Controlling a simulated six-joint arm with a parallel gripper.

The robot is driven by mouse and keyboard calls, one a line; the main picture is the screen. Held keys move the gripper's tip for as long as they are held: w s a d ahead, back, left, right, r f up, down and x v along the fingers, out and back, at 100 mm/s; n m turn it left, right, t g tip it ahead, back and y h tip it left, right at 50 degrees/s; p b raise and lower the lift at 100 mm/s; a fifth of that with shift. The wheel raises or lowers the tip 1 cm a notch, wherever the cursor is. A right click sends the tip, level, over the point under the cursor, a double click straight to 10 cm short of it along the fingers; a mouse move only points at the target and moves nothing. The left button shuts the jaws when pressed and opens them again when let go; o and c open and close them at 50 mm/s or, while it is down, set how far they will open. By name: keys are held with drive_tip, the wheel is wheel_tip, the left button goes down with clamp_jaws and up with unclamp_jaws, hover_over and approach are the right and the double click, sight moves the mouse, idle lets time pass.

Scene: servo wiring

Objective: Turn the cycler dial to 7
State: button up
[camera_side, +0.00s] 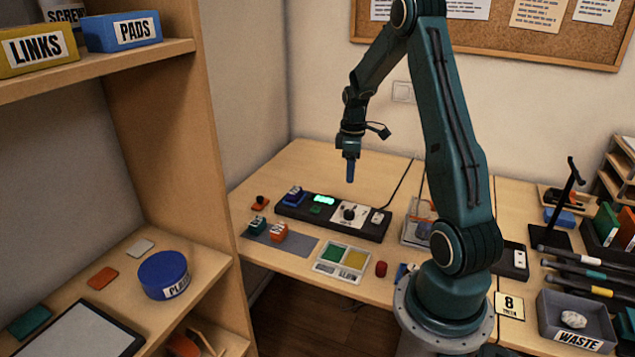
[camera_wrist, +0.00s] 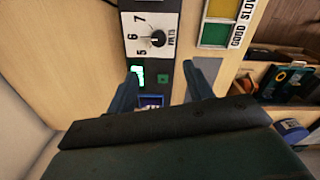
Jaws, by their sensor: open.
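The cycler dial (camera_side: 349,213) is a dark knob on a white plate set in a long black console (camera_side: 290,213). In the wrist view the dial (camera_wrist: 157,39) shows at the top, with 5, 6 and 7 printed along its left side. I cannot tell for sure which number the knob points to. My gripper (camera_side: 350,172) points down above the console, clear of the dial. In the wrist view my gripper (camera_wrist: 161,68) has its two blue fingers apart, with nothing between them, and the dial lies beyond the fingertips.
The console also has a lit green display (camera_side: 324,199), a green button (camera_side: 316,209) and a blue servo (camera_side: 294,196). A green and yellow tray (camera_side: 344,257) and a red piece (camera_side: 381,268) stand in front. Green and orange servos lie on a grey mat (camera_side: 300,250).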

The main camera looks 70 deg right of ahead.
sight(349, 212)
drive_tip(key=shift+s+d+f, duration=0.1)
drive_tip(key=shift+d+f, duration=0.05)
drive_tip(key=shift+f, duration=0.05)
drive_tip(key=shift+f, duration=6.85)
drive_tip(key=c, duration=1)
